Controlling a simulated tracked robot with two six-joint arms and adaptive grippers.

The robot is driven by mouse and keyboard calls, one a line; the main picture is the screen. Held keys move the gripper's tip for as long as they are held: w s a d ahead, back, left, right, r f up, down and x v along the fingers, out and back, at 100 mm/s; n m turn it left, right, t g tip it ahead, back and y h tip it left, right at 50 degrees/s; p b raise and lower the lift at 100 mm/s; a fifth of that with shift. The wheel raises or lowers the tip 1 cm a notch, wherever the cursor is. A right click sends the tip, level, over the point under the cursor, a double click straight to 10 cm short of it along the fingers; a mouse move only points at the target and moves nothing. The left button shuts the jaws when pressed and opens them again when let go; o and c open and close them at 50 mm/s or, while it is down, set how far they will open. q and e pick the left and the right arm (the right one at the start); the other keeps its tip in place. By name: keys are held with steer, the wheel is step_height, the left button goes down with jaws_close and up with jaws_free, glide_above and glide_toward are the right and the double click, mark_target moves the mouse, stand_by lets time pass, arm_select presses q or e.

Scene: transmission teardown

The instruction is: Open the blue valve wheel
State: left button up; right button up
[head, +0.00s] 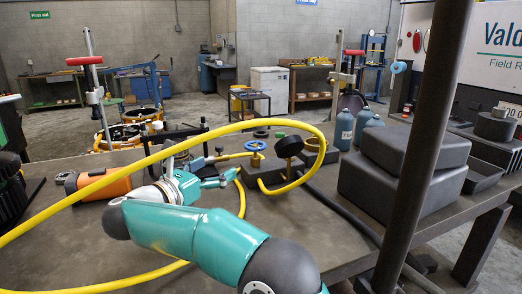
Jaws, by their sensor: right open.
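The blue valve wheel (255,145) sits on a yellow pipe fitting near the middle of the workbench. Its face is small in the head view and its turn position cannot be told. A dark round gauge-like part (289,146) stands just right of it on a yellow bent pipe. My right arm, teal and grey, reaches in from the lower front. My right gripper (229,177) is open, in front of and a little left of the wheel, apart from it in the picture. Its fingers are small and partly lost among the parts behind. My left gripper is not in view.
A yellow hose (240,125) loops over the bench around my right arm. An orange cylinder (103,184) lies at left. Dark cases (405,185) and blue-grey bottles (344,130) stand at right. A dark post (424,130) rises in the right foreground.

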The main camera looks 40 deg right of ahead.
mark_target(255, 144)
steer(key=p+x, duration=0.3)
steer(key=x, duration=1.2)
steer(key=shift+w+d, duration=0.2)
steer(key=shift+d, duration=0.15)
